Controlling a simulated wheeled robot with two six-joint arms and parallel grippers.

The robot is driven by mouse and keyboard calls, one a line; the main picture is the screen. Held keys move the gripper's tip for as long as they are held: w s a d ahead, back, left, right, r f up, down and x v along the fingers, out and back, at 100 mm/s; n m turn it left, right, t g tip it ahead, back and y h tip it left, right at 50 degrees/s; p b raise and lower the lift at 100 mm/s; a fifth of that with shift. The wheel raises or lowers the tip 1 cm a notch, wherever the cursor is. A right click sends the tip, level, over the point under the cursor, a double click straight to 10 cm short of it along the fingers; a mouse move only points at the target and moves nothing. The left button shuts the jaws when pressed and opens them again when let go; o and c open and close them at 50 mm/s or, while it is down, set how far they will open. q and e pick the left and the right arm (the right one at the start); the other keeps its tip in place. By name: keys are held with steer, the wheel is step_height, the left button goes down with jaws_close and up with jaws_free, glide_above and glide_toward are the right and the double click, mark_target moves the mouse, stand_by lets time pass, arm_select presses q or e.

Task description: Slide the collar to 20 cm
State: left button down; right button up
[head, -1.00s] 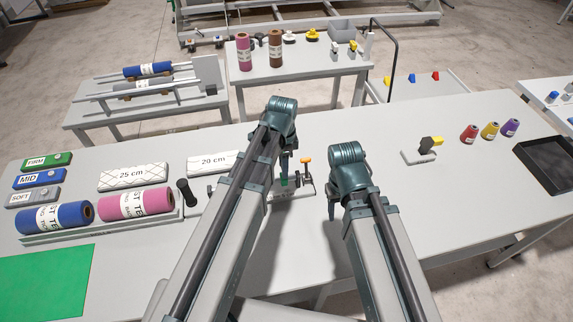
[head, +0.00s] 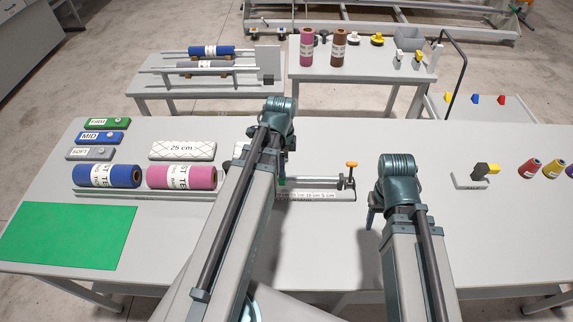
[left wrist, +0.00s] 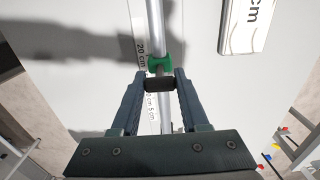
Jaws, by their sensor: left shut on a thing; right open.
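The green collar (left wrist: 160,63) sits around a pale metal rod (left wrist: 154,20) in the left wrist view, beside the "20 cm" mark on the scale strip (left wrist: 141,50). My left gripper (left wrist: 160,83) is shut on the collar, its fingers on either side of a dark part just below the green. In the head view the rod (head: 318,182) runs right from my left gripper (head: 279,180) to an end post with an orange knob (head: 351,165). The left arm hides the rod's other end. My right gripper (head: 373,216) is open and empty, low over the table.
A white "25 cm" block (head: 182,150), a blue roll (head: 106,176) and a pink roll (head: 182,177) lie left. A green mat (head: 68,236) lies front left. A grey block with a yellow-topped lever (head: 470,180) stands right.

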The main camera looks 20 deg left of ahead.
arm_select(q)
steer(key=shift+a, duration=0.2)
steer(key=shift+c, duration=2)
jaws_free()
steer(key=shift+s+a, duration=0.1)
steer(key=shift+r, duration=0.15)
steer(key=shift+r+p, duration=0.5)
steer(key=shift+p, duration=0.15)
step_height(320, 180, up, 12)
steer(key=p, duration=1.2)
steer(key=shift+r+p, duration=0.25)
steer(key=shift+p, duration=0.05)
